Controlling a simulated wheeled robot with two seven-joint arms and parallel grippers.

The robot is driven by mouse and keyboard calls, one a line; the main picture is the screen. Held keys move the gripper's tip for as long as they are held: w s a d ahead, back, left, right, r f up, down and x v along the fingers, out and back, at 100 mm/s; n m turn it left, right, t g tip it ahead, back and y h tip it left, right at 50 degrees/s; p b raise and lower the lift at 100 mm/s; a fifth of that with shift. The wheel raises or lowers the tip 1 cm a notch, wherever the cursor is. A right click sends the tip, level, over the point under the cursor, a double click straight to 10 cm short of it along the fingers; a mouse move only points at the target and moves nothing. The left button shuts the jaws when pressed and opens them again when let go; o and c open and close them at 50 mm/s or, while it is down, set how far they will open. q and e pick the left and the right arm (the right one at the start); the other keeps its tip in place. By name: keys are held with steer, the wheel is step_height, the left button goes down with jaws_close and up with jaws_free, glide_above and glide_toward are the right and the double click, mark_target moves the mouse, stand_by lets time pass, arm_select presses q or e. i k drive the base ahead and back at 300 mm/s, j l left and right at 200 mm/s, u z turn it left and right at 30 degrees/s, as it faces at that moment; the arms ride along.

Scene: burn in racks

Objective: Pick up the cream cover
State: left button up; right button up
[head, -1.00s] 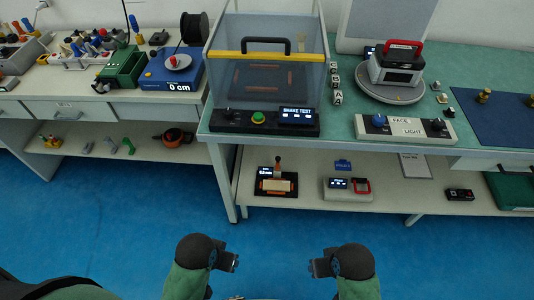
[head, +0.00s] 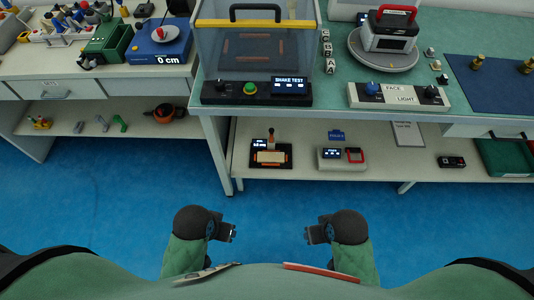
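I cannot make out for certain which thing is the cream cover. A small cream block (head: 270,157) lies in a dark fixture with an orange trim and an upright handle, on the lower shelf under the green bench. My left gripper (head: 232,233) and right gripper (head: 309,234) are held low over the blue floor, in front of the benches, facing each other. Both are well apart from the fixture, and nothing shows between their fingers. The fingers are too small and turned too far to tell whether they are open.
The green bench (head: 338,88) bears a clear shake-test box (head: 212,50), a round turntable (head: 361,54) with a device and a face-light panel (head: 357,97). The lower shelf also holds a small display device (head: 328,164). Blue floor (head: 110,200) is clear before the benches.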

mark_target(262, 157)
steer(key=l+u, duration=0.35)
steer(key=l, duration=0.9)
steer(key=l+u, duration=0.3)
steer(key=l, duration=0.95)
